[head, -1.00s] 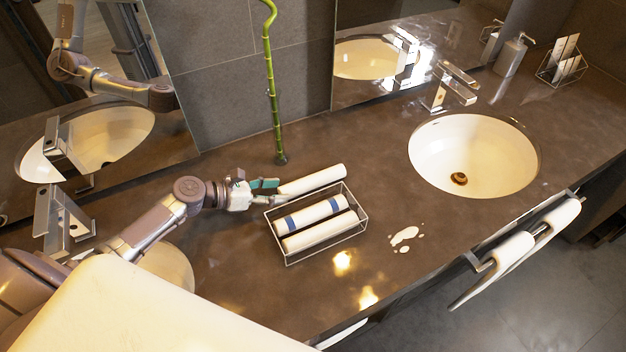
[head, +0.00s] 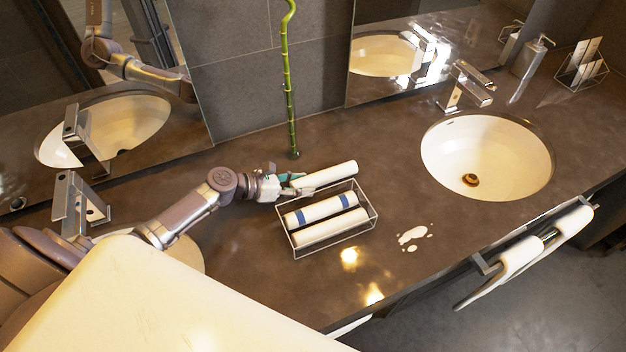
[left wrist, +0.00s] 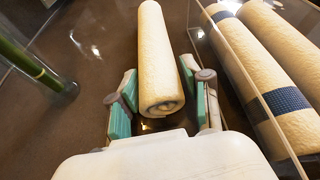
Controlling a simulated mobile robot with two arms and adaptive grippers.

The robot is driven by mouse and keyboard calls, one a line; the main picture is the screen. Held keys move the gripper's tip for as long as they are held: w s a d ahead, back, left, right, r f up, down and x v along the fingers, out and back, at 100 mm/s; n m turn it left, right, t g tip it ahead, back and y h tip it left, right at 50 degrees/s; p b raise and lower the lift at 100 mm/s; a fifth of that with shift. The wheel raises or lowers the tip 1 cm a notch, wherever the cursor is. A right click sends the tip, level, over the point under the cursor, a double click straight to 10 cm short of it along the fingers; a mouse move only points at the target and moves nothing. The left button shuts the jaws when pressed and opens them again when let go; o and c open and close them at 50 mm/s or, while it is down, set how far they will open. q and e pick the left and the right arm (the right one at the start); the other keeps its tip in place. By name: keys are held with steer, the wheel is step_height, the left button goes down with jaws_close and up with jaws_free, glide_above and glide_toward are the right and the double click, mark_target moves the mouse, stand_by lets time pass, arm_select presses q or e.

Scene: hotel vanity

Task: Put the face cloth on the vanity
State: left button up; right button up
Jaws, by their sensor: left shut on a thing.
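The face cloth (head: 330,174) is a plain white roll lying along the back side of a clear tray, outside it as far as I can tell. In the left wrist view the cloth (left wrist: 158,55) points away from me, its rolled end nearest. My left gripper (head: 298,184) is shut on the cloth's left end, with the teal pads on either side of it in the left wrist view (left wrist: 160,90). The dark vanity top (head: 385,150) shows close beneath; I cannot tell whether the cloth touches it. My right gripper is not in view.
The clear tray (head: 294,247) holds two rolls, one with blue bands. A green bamboo stem (head: 289,90) stands behind. A sink (head: 480,160) and white spill (head: 412,235) are to the right. Towels (head: 520,257) hang at the front edge.

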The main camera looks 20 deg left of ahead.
arm_select(q)
steer(key=shift+r, duration=0.45)
steer(key=r, duration=0.2)
steer(key=d+r, duration=0.1)
steer(key=r, duration=0.1)
steer(key=d+r+p, duration=0.1)
steer(key=d+r, duration=0.1)
steer(key=d, duration=0.1)
steer(key=d+r+p, duration=0.1)
steer(key=d+r, duration=0.1)
steer(key=d, duration=0.2)
steer(key=s+d+r+p, duration=0.1)
steer(key=d+r, duration=0.1)
steer(key=d, duration=0.1)
steer(key=shift+d+r+p, duration=0.1)
steer(key=shift+d+p, duration=0.2)
steer(key=shift+p, duration=0.05)
steer(key=shift+s+a+b, duration=0.2)
steer(key=shift+s+b, duration=0.05)
steer(key=shift+b, duration=0.25)
steer(key=s+a+r+m+g+h+b, duration=0.1)
steer(key=s+a+r+b, duration=0.3)
steer(key=s, duration=0.5)
step_height(320, 180, up, 2)
steer(key=b, duration=0.3)
steer(key=shift+s+a+r+m, duration=0.2)
steer(key=shift+s+m, duration=0.2)
steer(key=shift+f+b, duration=0.2)
steer(key=shift+b, duration=0.1)
